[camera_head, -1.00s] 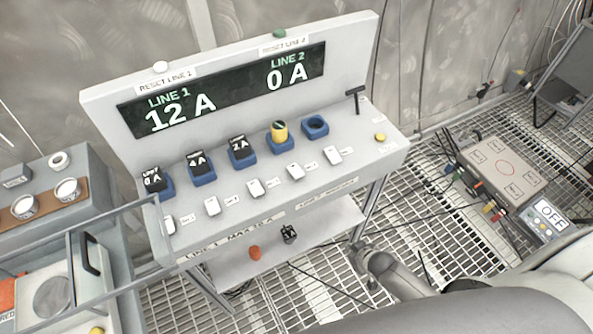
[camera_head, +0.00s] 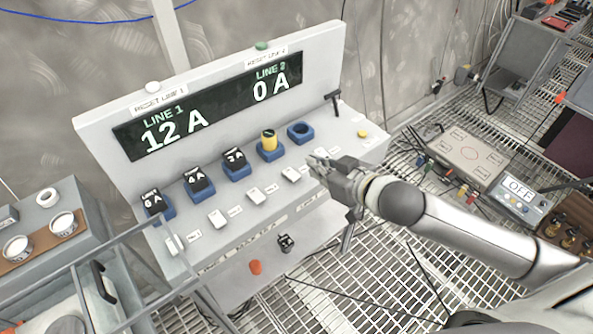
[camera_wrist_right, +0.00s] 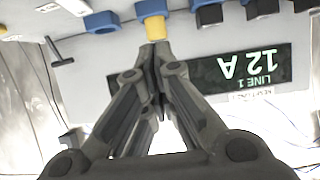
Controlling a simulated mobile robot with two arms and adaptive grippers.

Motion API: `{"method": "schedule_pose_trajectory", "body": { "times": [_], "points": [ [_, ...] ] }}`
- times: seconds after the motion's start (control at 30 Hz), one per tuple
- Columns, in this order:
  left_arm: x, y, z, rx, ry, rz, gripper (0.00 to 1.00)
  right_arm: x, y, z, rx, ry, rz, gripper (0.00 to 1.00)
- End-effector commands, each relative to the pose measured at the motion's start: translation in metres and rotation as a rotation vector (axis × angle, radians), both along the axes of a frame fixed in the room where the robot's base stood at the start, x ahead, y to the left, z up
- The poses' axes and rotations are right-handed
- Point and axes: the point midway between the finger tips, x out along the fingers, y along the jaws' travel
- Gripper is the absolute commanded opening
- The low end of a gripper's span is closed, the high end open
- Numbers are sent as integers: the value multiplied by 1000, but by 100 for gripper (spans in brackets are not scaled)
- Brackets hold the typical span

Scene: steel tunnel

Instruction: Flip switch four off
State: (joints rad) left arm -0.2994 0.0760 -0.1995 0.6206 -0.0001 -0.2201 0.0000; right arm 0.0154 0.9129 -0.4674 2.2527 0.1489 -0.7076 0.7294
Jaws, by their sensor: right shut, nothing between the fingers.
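A grey control panel (camera_head: 205,246) carries a front row of small white switches. Going from left, I see a first switch (camera_head: 174,244), a second (camera_head: 217,218), a third (camera_head: 256,195) and a fourth (camera_head: 291,173); their labels are too small to read. My right gripper (camera_head: 316,166) is over the right part of this row, just right of the fourth switch, and hides the fifth. Its fingers are shut and empty, as the right wrist view (camera_wrist_right: 157,58) also shows. I cannot tell whether they touch the panel. My left gripper is out of view.
Behind the switches stand black plugs (camera_head: 197,181), a yellow one (camera_head: 268,141) and an empty blue socket (camera_head: 300,131). The display (camera_head: 200,110) reads LINE 1 12 A, LINE 2 0 A. A T-handle (camera_head: 334,100) rises at the right end. A grey box (camera_head: 466,158) lies right on the grating.

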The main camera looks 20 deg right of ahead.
Motion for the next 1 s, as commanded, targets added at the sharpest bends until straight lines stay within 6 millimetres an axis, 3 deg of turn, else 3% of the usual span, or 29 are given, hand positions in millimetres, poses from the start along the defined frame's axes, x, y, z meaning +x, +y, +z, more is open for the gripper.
{"method": "schedule_pose_trajectory", "body": {
  "times": [0.57,0.73,1.0],
  "points": [
    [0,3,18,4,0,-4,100,83,30,-38,-1,-2,-1,0],
    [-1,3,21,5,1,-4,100,76,28,-66,-3,4,-2,0],
    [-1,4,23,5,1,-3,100,74,27,-80,-1,1,-1,0]
  ]
}}
